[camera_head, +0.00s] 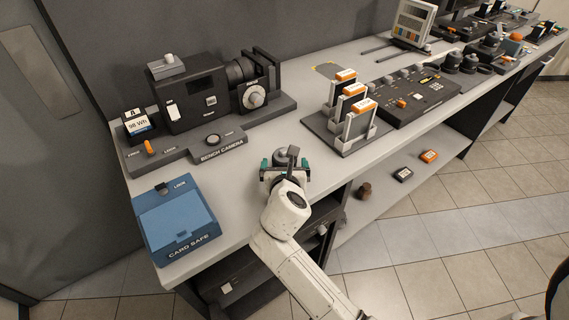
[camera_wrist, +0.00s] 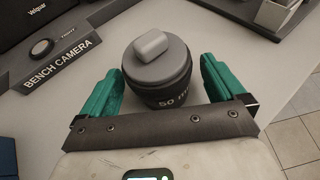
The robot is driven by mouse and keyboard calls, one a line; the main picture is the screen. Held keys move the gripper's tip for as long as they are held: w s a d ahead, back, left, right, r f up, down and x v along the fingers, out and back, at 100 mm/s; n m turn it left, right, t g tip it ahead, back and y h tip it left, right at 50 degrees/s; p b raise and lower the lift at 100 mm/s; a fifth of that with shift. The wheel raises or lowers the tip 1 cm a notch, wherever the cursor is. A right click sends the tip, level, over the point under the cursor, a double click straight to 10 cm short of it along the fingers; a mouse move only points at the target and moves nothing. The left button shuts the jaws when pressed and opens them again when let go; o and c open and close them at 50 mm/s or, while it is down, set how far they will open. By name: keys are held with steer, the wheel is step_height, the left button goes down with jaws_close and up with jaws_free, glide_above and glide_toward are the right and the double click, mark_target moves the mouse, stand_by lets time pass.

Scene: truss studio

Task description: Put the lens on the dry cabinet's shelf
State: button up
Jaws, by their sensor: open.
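The lens (camera_wrist: 158,75) is a short dark cylinder with a grey top and a pale block on it; its side reads "50 m" and the rest is cut off by my gripper. It stands upright on the grey bench near the front edge. In the head view the lens (camera_head: 281,156) is partly hidden by my gripper (camera_head: 284,168). In the wrist view my gripper (camera_wrist: 162,88) is open, with one green finger on each side of the lens; I cannot tell whether either touches it. No dry cabinet is clearly identifiable; a dark compartment (camera_head: 322,222) shows under the bench, partly behind my arm.
The bench camera (camera_head: 192,98) stands behind on its base. The blue card safe (camera_head: 177,222) is at the left front corner. A rack of upright orange-topped cards (camera_head: 347,132) stands to the right. Bench surface (camera_head: 235,185) around the lens is clear. A lower shelf (camera_head: 385,190) holds small items.

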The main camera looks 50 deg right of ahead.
steer(key=shift+w+d+f, duration=0.2)
steer(key=shift+w+d, duration=0.15)
steer(key=shift+r, duration=0.1)
jaws_close()
stand_by(0.7)
